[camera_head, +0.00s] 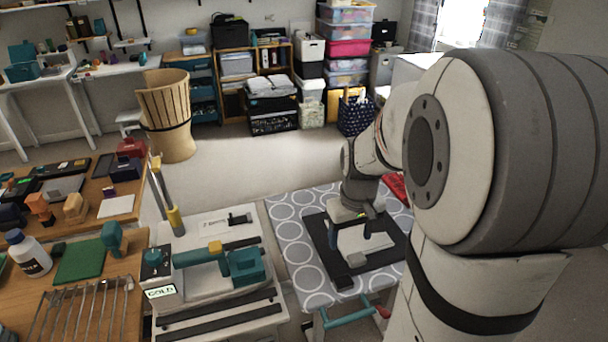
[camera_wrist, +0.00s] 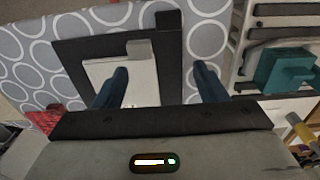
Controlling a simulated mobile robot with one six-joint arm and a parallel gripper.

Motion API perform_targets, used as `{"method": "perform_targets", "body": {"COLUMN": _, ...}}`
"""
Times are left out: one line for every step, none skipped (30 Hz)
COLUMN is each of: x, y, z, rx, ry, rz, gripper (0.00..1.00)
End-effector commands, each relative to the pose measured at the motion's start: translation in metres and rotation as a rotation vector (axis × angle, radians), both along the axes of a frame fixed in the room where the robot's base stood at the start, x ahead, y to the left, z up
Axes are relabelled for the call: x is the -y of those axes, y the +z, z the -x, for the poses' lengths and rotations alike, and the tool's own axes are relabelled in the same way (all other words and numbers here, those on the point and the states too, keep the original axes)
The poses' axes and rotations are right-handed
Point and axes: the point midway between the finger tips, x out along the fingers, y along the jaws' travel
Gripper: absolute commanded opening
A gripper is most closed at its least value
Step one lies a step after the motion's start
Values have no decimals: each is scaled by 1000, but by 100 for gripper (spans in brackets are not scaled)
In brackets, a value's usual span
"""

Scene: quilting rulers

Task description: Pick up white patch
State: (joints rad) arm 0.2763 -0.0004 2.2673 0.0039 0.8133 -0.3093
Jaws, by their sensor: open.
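The white patch (camera_wrist: 143,90) lies flat on a dark mat (camera_wrist: 75,57). In the head view the patch (camera_head: 376,243) is partly covered by my gripper (camera_head: 350,238). My gripper is open, its two blue fingers pointing down at the mat. In the wrist view the gripper (camera_wrist: 159,70) has its left finger in front of the patch and its right finger past the patch's right edge. Nothing shows held between the fingers. A small grey block (camera_wrist: 141,50) sits at the patch's far right corner. I cannot tell whether the fingertips touch the surface.
Another dark block (camera_wrist: 168,21) stands near the mat's corner. The mat lies on a grey board with white rings (camera_head: 292,240). A white table with a teal tool (camera_head: 235,265) stands left of it, and a red cloth (camera_head: 396,186) lies behind.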

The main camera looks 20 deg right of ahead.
Motion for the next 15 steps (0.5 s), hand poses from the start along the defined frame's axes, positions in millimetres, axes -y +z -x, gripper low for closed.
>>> {"method": "perform_targets", "body": {"x": 10, "y": -10, "z": -7, "rx": -21, "ry": -2, "rz": -4, "gripper": 65}}
{"method": "perform_targets", "body": {"x": 15, "y": -15, "z": -10, "rx": -29, "ry": -1, "rz": -6, "gripper": 65}}
{"method": "perform_targets", "body": {"x": 20, "y": -20, "z": -14, "rx": -38, "ry": 1, "rz": -8, "gripper": 65}}
{"method": "perform_targets", "body": {"x": 24, "y": -24, "z": -16, "rx": -44, "ry": 2, "rz": -10, "gripper": 65}}
{"method": "perform_targets", "body": {"x": 27, "y": -27, "z": -18, "rx": -48, "ry": 3, "rz": -10, "gripper": 65}}
{"method": "perform_targets", "body": {"x": 30, "y": -30, "z": -20, "rx": -53, "ry": 5, "rz": -12, "gripper": 65}}
{"method": "perform_targets", "body": {"x": 32, "y": -32, "z": -22, "rx": -55, "ry": 5, "rz": -12, "gripper": 65}}
{"method": "perform_targets", "body": {"x": 33, "y": -35, "z": -22, "rx": -59, "ry": 6, "rz": -13, "gripper": 65}}
{"method": "perform_targets", "body": {"x": 34, "y": -38, "z": -23, "rx": -61, "ry": 7, "rz": -14, "gripper": 65}}
{"method": "perform_targets", "body": {"x": 35, "y": -41, "z": -23, "rx": -62, "ry": 7, "rz": -14, "gripper": 65}}
{"method": "perform_targets", "body": {"x": 35, "y": -44, "z": -23, "rx": -63, "ry": 8, "rz": -15, "gripper": 65}}
{"method": "perform_targets", "body": {"x": 36, "y": -49, "z": -23, "rx": -64, "ry": 8, "rz": -15, "gripper": 65}}
{"method": "perform_targets", "body": {"x": 36, "y": -52, "z": -23, "rx": -64, "ry": 8, "rz": -15, "gripper": 65}}
{"method": "perform_targets", "body": {"x": 36, "y": -56, "z": -23, "rx": -64, "ry": 8, "rz": -15, "gripper": 65}}
{"method": "perform_targets", "body": {"x": 36, "y": -60, "z": -23, "rx": -64, "ry": 8, "rz": -15, "gripper": 65}}
